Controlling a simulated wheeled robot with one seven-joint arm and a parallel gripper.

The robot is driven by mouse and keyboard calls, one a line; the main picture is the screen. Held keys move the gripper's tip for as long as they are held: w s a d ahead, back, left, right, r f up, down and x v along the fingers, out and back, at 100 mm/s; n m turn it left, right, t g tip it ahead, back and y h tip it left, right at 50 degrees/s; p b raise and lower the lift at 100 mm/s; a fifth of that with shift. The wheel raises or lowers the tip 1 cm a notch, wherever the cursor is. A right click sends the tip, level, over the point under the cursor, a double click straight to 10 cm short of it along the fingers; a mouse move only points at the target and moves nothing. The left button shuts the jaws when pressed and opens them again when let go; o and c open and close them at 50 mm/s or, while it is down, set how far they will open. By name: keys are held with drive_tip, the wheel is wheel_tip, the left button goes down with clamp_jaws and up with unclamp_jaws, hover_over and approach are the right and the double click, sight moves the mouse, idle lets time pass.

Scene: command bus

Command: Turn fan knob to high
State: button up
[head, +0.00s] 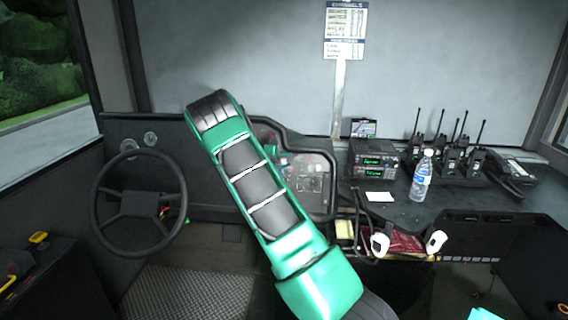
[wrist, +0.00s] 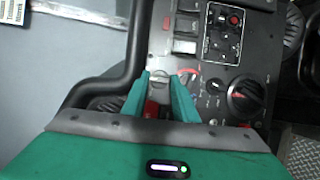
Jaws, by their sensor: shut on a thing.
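The dashboard control panel (wrist: 215,62) fills the middle of the wrist view; part of it (head: 318,158) shows right of my green arm in the head view. My gripper (wrist: 160,76) has its two green fingertips close together at the panel, shut on a small control there, mostly hidden between the fingers. A red curved mark (wrist: 188,73) lies just right of the fingertips. A large black rotary knob (wrist: 245,95) with a red mark stands apart on the right. I cannot read which knob is the fan knob or its setting.
A thick black bar (wrist: 128,75) runs along the panel beside my gripper. The steering wheel (head: 138,203) is left of my arm. Radios (head: 372,160), a water bottle (head: 422,176) and several handsets stand on the right desk.

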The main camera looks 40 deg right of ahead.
drive_tip(key=m+y, duration=0.1)
drive_tip(key=m, duration=0.2)
drive_tip(key=shift+r, duration=0.1)
drive_tip(key=m+y, duration=0.1)
drive_tip(key=m, duration=0.2)
drive_tip(key=shift+r+y, duration=0.1)
drive_tip(key=shift+y, duration=0.3)
drive_tip(key=m+y, duration=0.1)
drive_tip(key=m, duration=0.2)
drive_tip(key=shift+s+d, duration=0.1)
drive_tip(key=shift+m+t+y, duration=0.6)
drive_tip(key=shift+m+y, duration=0.3)
drive_tip(key=shift+m, duration=0.6)
drive_tip(key=o, duration=1.1)
drive_tip(key=shift+d, duration=0.1)
